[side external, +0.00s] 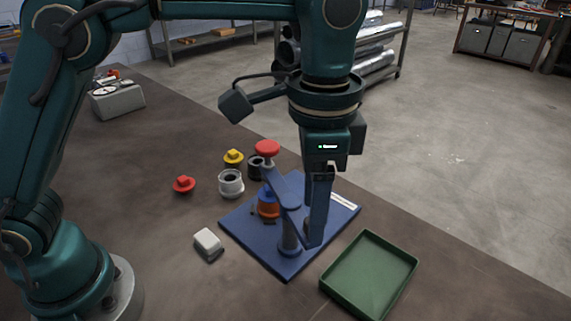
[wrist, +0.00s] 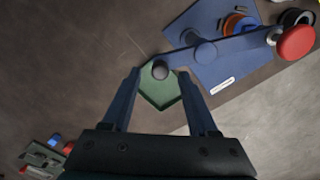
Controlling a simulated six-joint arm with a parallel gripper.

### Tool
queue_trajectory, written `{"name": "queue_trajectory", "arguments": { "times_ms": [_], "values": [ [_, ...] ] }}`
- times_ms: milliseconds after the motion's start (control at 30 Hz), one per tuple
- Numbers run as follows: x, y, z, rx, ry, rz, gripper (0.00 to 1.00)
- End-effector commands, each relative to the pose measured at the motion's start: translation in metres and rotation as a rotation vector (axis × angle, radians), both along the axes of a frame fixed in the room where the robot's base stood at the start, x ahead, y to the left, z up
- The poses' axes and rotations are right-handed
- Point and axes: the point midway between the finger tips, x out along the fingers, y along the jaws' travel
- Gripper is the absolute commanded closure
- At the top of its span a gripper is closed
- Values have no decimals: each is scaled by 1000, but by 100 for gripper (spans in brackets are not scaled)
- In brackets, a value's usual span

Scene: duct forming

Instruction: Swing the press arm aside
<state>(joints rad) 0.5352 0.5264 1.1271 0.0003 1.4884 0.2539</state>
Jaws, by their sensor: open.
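The blue press arm (side external: 284,190) stands on a post on a blue base plate (side external: 250,228), with a red knob (side external: 267,148) at one end. In the wrist view the arm (wrist: 235,48) runs from the red knob (wrist: 297,42) to a dark grey round knob (wrist: 160,70) at its other end. My gripper (side external: 314,240) points down beside the post. In the wrist view my gripper (wrist: 159,76) is open, its fingers on either side of the grey knob; I cannot tell whether they touch it. An orange and blue part (side external: 268,205) sits under the arm.
An empty green tray (side external: 388,240) lies right of the plate. The front table area is clear.

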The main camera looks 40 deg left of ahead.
Motion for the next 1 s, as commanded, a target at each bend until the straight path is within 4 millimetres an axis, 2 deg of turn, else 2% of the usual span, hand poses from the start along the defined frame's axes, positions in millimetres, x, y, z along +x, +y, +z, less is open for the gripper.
{"name": "queue_trajectory", "arguments": {
  "times_ms": [200, 500, 533, 667, 1000],
  "values": [
    [0, 0, -14, 0, 0, 1, 41],
    [0, 0, -16, 0, -1, 1, 41],
    [0, 0, -16, 0, -1, 1, 48],
    [0, 0, -15, -1, -1, 1, 98],
    [0, 0, -15, -1, -1, 1, 100]
  ]
}}
